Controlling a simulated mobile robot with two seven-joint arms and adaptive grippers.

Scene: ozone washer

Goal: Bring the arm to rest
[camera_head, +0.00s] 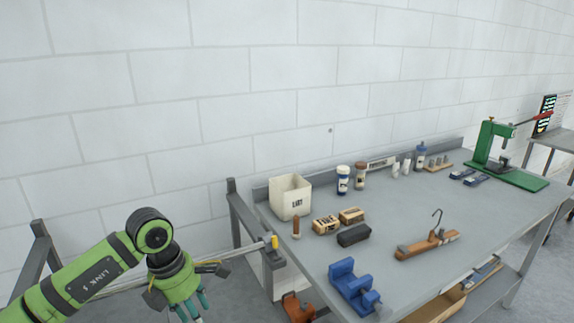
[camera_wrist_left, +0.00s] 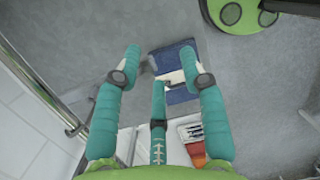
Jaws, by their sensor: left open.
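My left arm (camera_head: 85,280), green with a black joint, reaches in from the lower left of the head view. My left gripper (camera_head: 190,308) hangs low at the bottom edge, left of the workbench and apart from it. In the left wrist view its teal fingers (camera_wrist_left: 160,62) are spread open with nothing held between them. A blue and white item (camera_wrist_left: 178,92) shows beyond the fingers, partly hidden by them; I cannot tell what it is. My right gripper is in neither view.
The grey workbench (camera_head: 400,212) bears a white bin (camera_head: 290,196), a blue vise (camera_head: 352,287), a wooden plane-like tool (camera_head: 428,244), several bottles and a green press (camera_head: 492,150). A grey metal frame (camera_head: 250,222) stands beside my arm. A white brick wall (camera_head: 200,75) is behind.

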